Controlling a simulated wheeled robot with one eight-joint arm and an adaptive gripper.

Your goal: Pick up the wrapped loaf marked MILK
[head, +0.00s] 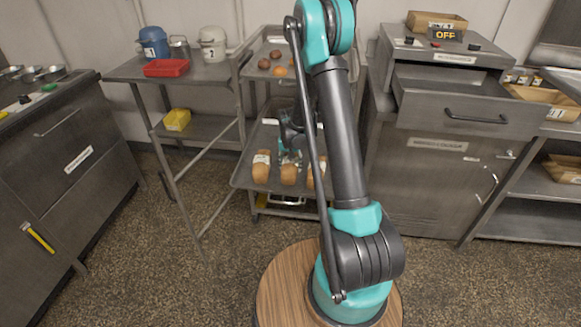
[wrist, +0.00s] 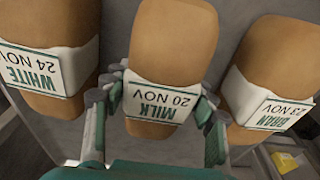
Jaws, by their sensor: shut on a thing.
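The loaf marked MILK, 20 NOV (wrist: 172,42) is brown with a white and green paper band, in the middle of the wrist view. My gripper (wrist: 157,108) has a finger on each side of this loaf and is shut on it. In the head view the middle loaf of the row (head: 289,175) is below my gripper (head: 291,154), which is partly hidden by my arm. I cannot tell whether the loaf is clear of the tray. The label reads upside down in the wrist view.
A loaf marked WHITE (wrist: 50,25) is close on the left and one marked BRAN (wrist: 275,60) close on the right. They lie on a grey rack tray (head: 240,178). Round buns (head: 264,64) lie on the shelf above. An open drawer (head: 450,105) juts out at right.

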